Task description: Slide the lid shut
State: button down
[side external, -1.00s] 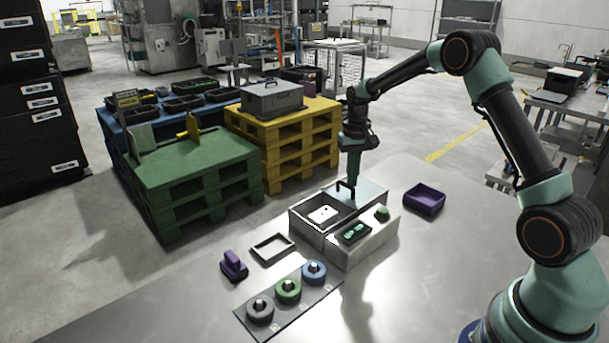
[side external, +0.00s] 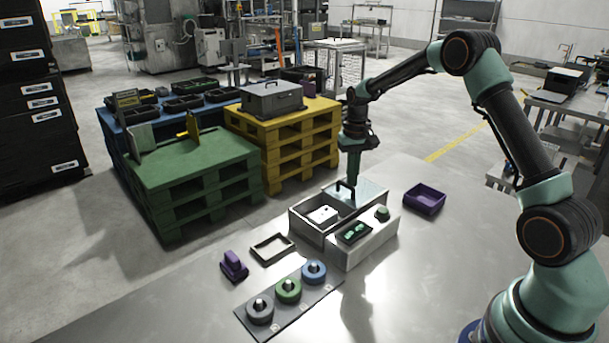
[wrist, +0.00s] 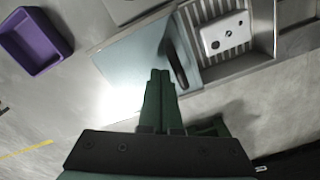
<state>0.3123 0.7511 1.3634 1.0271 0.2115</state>
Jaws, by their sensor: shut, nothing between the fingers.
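The grey box (side external: 305,222) stands on the metal table with its left part open, and a white block (side external: 323,215) lies inside. The lid (side external: 373,191) is a pale, glossy panel over the right, back part, with a dark arched handle (side external: 341,186) at its left end. In the wrist view the lid (wrist: 128,62) lies left of the open compartment and the handle (wrist: 178,62) stands at its edge. My gripper (side external: 353,202) is shut and empty, pointing down close to the handle on its lid side. In the wrist view my fingertips (wrist: 160,73) appear just left of the handle; contact is unclear.
A control panel with a green button (side external: 382,212) adjoins the box's front. A purple tray (side external: 425,199) sits to the right. A black frame (side external: 271,248), a purple piece (side external: 234,265) and a plate with round knobs (side external: 288,290) lie to the left and front.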

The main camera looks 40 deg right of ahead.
jog(key=shift+a, duration=3.1)
jog(key=shift+a, duration=1.5)
